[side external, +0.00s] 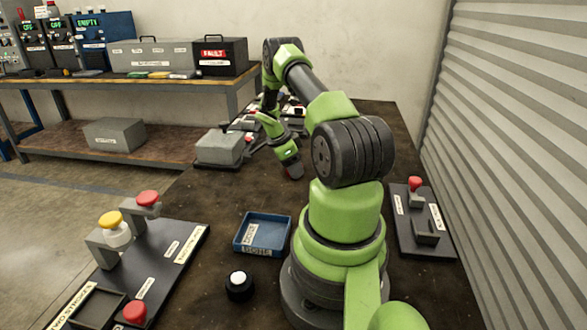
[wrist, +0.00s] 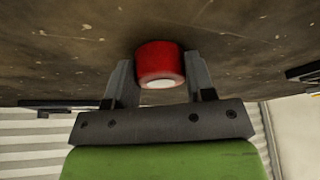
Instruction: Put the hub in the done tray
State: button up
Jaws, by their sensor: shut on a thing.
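My gripper (wrist: 160,88) is shut on a red cylinder (wrist: 160,60) with a pale end face, seen between the two fingers in the wrist view. I cannot tell for certain whether this cylinder is the hub.
A black round piece with a white top (side external: 239,288) sits in front of the blue tray. A dark board (side external: 165,262) with red and yellow knobs is at left. Another board (side external: 405,240) is at right by the shutter. A grey box (side external: 219,148) stands at the table's left edge.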

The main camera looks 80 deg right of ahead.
jog(key=r, duration=0.9)
jog(key=shift+w+a+r, duration=0.15)
jog(key=shift+a, duration=0.15)
jog(key=w+a+m+y, duration=0.25)
jog(key=a+m, duration=0.35)
jog(key=a, duration=0.5)
jog(key=m+y, duration=0.3)
jog(key=m, duration=0.4)
send_over(266, 238)
jog(key=w, duration=0.1)
jog(key=shift+m+h, duration=0.25)
jog(key=shift+m, duration=0.05)
jog(key=f, duration=0.8)
jog(key=shift+d+f, duration=0.35)
jog(key=shift+f, duration=0.05)
jog(key=o, duration=0.8)
jog(key=shift+f, duration=0.1)
jog(key=shift+c, duration=0.2)
